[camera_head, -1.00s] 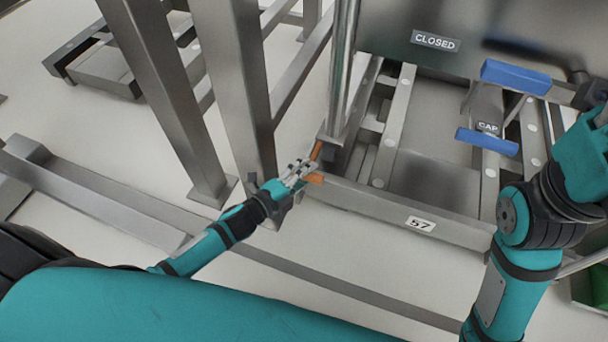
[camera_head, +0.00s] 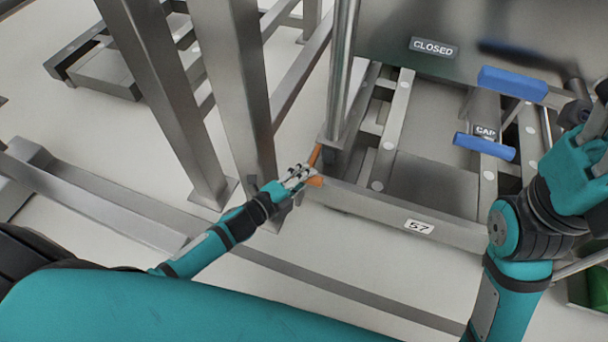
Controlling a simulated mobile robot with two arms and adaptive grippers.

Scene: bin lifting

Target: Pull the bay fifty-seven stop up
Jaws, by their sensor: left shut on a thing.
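The bay fifty-seven stop (camera_head: 315,182) is a small orange piece at the left end of the bay's front rail, by the foot of a round steel post. My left gripper (camera_head: 300,176) is shut on it and covers its middle; orange shows on both sides of the fingers. A white label reading 57 (camera_head: 419,227) is on the front rail to the right. My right gripper (camera_head: 592,125) is at the right edge, beside the blue-handled part; its fingers are partly cut off and I cannot tell how far apart they are.
Blue bars (camera_head: 513,83) and a CAP label (camera_head: 485,132) sit inside the bay at right. A grey panel marked CLOSED (camera_head: 434,48) stands behind. Steel uprights (camera_head: 233,90) rise close left of my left gripper. A green bin (camera_head: 597,300) shows at lower right.

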